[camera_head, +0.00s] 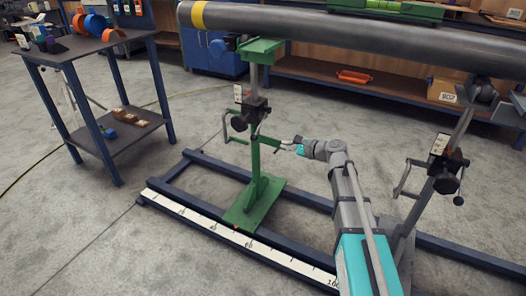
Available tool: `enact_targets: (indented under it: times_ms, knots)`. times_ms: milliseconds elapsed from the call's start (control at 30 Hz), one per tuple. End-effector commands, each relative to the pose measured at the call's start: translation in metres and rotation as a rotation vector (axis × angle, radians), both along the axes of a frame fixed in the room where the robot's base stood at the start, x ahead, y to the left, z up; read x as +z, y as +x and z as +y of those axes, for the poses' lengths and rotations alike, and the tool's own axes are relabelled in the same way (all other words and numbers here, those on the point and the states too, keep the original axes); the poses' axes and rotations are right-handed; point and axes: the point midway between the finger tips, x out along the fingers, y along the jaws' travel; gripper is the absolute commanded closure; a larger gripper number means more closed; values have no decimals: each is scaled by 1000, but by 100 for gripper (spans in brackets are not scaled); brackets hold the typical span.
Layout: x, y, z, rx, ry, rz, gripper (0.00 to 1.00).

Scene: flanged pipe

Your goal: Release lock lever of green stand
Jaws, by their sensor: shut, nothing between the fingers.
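The green stand (258,195) stands upright on the dark floor rails, with its green head (263,50) under the grey pipe. A black clamp block (250,112) with a knob sits on its post. A green bar (267,141), which looks like the lock lever, sticks out to the right below the block, and a crank handle (226,128) is on the left. My gripper (284,147) is shut and empty, just right of the bar's end. I cannot tell whether it touches the bar.
The large grey pipe (350,28) runs across above. A grey stand (440,165) with its own crank is to the right. A white ruler strip (230,236) lies along the front rail (300,272). A side table (85,45) stands at the left.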

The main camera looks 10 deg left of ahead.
Motion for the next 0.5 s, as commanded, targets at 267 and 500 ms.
enact_targets:
  times_ms: [267,500]
  knots:
    - [-20,10,5,-29,76,37,100]
    - [-21,13,6,-36,95,46,100]
